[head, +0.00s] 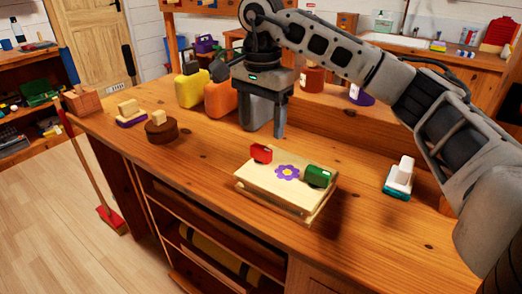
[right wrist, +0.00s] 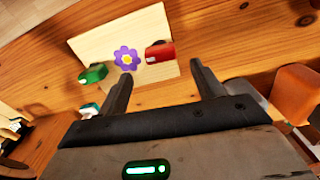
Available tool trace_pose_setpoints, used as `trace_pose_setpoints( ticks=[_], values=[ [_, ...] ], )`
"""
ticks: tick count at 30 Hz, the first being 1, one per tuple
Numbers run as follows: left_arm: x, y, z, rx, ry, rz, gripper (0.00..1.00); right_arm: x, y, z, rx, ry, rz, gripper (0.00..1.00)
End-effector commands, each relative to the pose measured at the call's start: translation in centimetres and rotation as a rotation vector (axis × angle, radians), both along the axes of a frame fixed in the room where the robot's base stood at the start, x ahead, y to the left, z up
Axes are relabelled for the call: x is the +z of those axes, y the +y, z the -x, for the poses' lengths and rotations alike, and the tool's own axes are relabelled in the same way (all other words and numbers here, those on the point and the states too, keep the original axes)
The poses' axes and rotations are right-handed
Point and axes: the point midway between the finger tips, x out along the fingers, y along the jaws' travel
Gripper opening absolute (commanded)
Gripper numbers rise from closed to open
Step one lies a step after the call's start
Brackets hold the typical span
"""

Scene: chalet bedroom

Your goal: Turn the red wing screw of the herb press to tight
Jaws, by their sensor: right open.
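The herb press (head: 262,190) is a pale wooden block with a purple flower on top, lying on the wooden workbench. Its red wing screw (head: 261,153) is at the far left corner and a green wing screw (head: 318,176) is at the right. In the right wrist view the red wing screw (right wrist: 160,52) lies beyond and between the open fingers, and the green one (right wrist: 93,74) is to the left. My right gripper (head: 268,122) is open and empty, above and behind the press, apart from the red screw. My left gripper is out of view.
Yellow (head: 192,88) and orange (head: 219,98) containers stand behind the gripper. A round brown block (head: 161,131) is to the left, and a white and teal brush-like object (head: 399,178) to the right. The bench front beside the press is clear.

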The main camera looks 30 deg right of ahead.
Motion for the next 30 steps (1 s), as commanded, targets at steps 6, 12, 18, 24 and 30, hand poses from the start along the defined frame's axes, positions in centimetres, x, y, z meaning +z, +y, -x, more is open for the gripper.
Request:
trace_pose_setpoints(
  ticks=[6,12,18,24,30],
  values=[
    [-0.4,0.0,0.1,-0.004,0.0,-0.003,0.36,-4.4,0.0,0.1,0.0,0.003,0.0,0.67],
    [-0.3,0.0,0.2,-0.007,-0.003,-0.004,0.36,-6.3,0.0,0.0,0.001,0.0,-0.001,0.67],
    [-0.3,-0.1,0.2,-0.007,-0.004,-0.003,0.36,-6.7,0.1,0.0,0.001,0.0,-0.001,0.67],
    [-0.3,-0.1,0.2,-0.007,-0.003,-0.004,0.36,-6.7,0.0,0.0,0.001,0.0,-0.001,0.56],
    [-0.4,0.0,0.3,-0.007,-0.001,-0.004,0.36,-6.6,0.1,0.0,0.001,0.0,-0.001,0.22]
  ],
)
